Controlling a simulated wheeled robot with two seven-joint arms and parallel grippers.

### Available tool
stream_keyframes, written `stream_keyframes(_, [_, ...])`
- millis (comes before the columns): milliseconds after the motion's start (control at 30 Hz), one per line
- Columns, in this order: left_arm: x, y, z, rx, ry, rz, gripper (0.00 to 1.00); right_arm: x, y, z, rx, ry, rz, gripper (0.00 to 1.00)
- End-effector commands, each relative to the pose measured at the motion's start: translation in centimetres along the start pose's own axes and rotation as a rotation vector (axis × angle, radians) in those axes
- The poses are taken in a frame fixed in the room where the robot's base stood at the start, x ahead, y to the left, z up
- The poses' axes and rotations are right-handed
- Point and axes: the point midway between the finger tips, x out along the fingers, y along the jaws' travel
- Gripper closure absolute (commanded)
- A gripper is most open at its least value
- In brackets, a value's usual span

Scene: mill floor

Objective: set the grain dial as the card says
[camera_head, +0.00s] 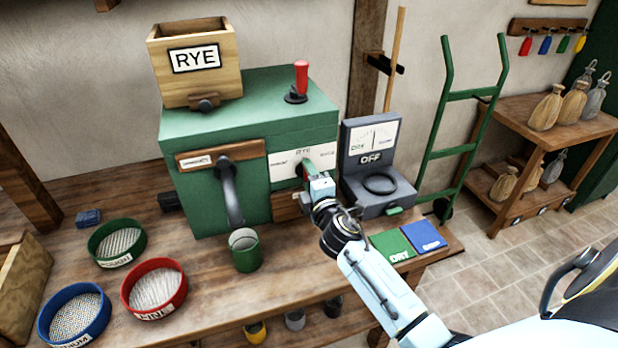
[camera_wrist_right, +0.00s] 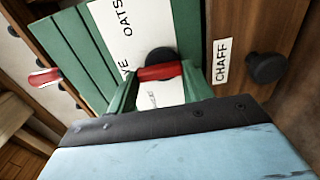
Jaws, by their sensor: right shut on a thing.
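The grain dial's white plate (camera_head: 325,157) is on the front of the green mill (camera_head: 245,105), with RYE at its top and small labels at both sides. In the right wrist view the plate (camera_wrist_right: 127,40) shows OATS and part of RYE; a third label is mostly hidden. My right gripper (camera_head: 306,176) is at the dial, its fingers shut on the red dial handle (camera_wrist_right: 158,72) by its dark hub. The handle lies toward the RYE side; its exact setting is partly hidden. A RYE card (camera_head: 195,58) is on the wooden hopper (camera_head: 222,85). My left gripper is not in view.
Below the dial is the CHAFF drawer (camera_wrist_right: 222,62) with a dark knob (camera_wrist_right: 268,68). A grey meter (camera_head: 376,190) stands right of the mill. A green cup (camera_head: 246,256), red sieve (camera_head: 153,290) and blue sieve (camera_head: 73,318) are on the bench. The front middle is clear.

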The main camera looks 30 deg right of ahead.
Motion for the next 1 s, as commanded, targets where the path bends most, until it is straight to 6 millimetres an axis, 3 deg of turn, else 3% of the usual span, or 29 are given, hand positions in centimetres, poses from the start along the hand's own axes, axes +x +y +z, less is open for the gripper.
stream_keyframes(33, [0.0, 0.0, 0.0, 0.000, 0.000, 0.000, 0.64, 0.0, 0.0, 0.0, -0.001, 0.000, 0.000, 0.48])
stream_keyframes(200, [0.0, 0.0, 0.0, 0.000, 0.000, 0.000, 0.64, 0.0, 0.0, 0.0, -0.001, 0.000, 0.000, 0.27])
stream_keyframes(567, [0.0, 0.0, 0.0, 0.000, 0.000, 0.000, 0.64, -0.5, -0.1, 0.0, -0.002, 0.000, -0.002, 0.27])
stream_keyframes(767, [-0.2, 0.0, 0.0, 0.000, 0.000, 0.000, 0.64, -3.6, -0.1, 0.0, 0.000, 0.000, -0.003, 0.27])
stream_keyframes(1000, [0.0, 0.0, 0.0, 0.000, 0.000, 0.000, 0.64, -8.9, -0.2, 0.0, -0.001, -0.001, -0.003, 0.27])
